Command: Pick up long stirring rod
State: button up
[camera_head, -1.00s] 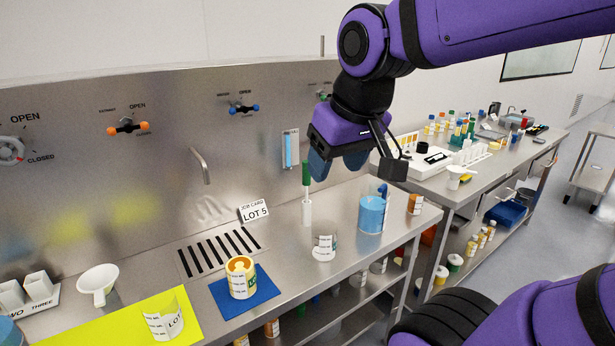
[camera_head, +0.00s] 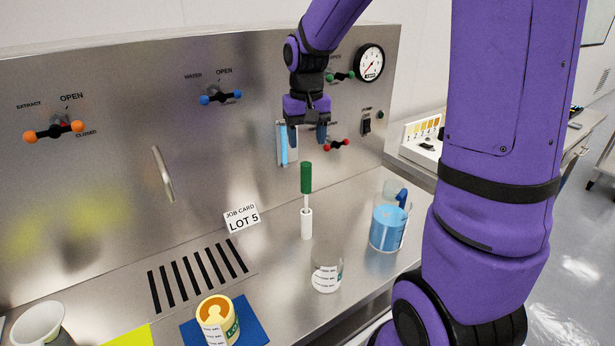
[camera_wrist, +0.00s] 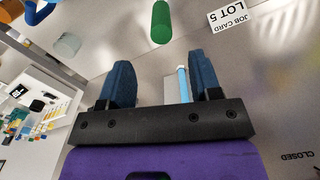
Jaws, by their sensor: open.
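The stirring rod has a green handle (camera_head: 306,178) and a thin pale shaft. It stands upright in a narrow white holder (camera_head: 306,224) on the steel bench. In the wrist view its green handle (camera_wrist: 161,22) shows at the top, beyond my fingertips. My gripper (camera_head: 307,137) is open and empty, with dark blue fingers. In the head view it appears just above the handle, in front of the back panel, and apart from the rod. The wrist view shows both fingers spread, with nothing held between them (camera_wrist: 162,78). The shaft is mostly hidden there.
A blue level tube (camera_head: 284,146) and red valve handle (camera_head: 336,145) are on the panel close to my gripper. A beaker of blue liquid (camera_head: 387,230), a clear beaker (camera_head: 327,272) and a LOT 5 card (camera_head: 242,219) surround the rod. My arm covers the right side.

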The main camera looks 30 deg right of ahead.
aim_at(306, 177)
jog(key=shift+w+d+f, duration=0.1)
jog(key=shift+w+f, duration=0.05)
jog(key=shift+f, duration=0.25)
notch_tip(306, 177, down, 4)
jog(key=shift+f, duration=0.2)
jog(key=shift+a+f, duration=0.2)
jog(key=shift+f, duration=2.7)
jog(key=c, duration=1)
